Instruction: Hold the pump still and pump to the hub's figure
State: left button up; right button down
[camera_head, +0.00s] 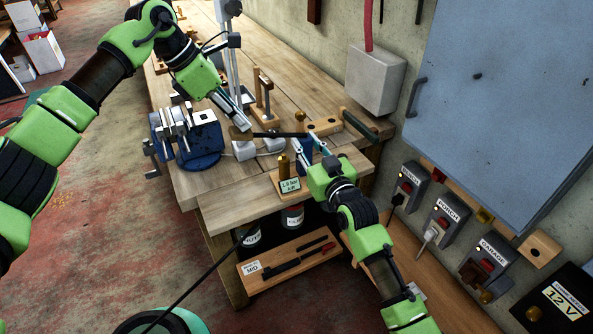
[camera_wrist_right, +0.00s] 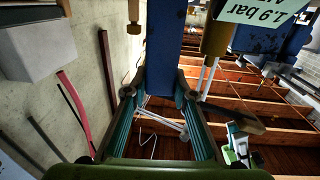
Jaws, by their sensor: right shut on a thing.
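A slim blue pump body (camera_head: 307,145) stands on the bench's near right part. My right gripper (camera_head: 318,154) is shut on it. In the right wrist view, the blue body (camera_wrist_right: 164,50) sits between the two fingers. A dark bar with a wooden end (camera_head: 241,134) reaches left from near the pump; I take it for the handle. My left gripper (camera_head: 242,119) is just above that wooden end; contact and its jaw opening are unclear. The hub's figure is on a small card (camera_head: 290,186) by a brass post (camera_head: 283,166); it reads about 1.9 bar.
A blue vise (camera_head: 200,145) stands on the bench at left. A wooden stand (camera_head: 263,105) is behind the handle. A shelf board with black tools (camera_head: 290,260) lies below the bench. Switch boxes (camera_head: 443,220) and a blue cabinet (camera_head: 500,90) are on the right wall.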

pick_arm(q)
jog(key=shift+r, duration=0.1)
jog(key=shift+r, duration=2.45)
pick_arm(e)
jog(key=c, duration=1.6)
grip_release()
jog(key=v, duration=1.2)
pick_arm(q)
jog(key=shift+f, duration=0.1)
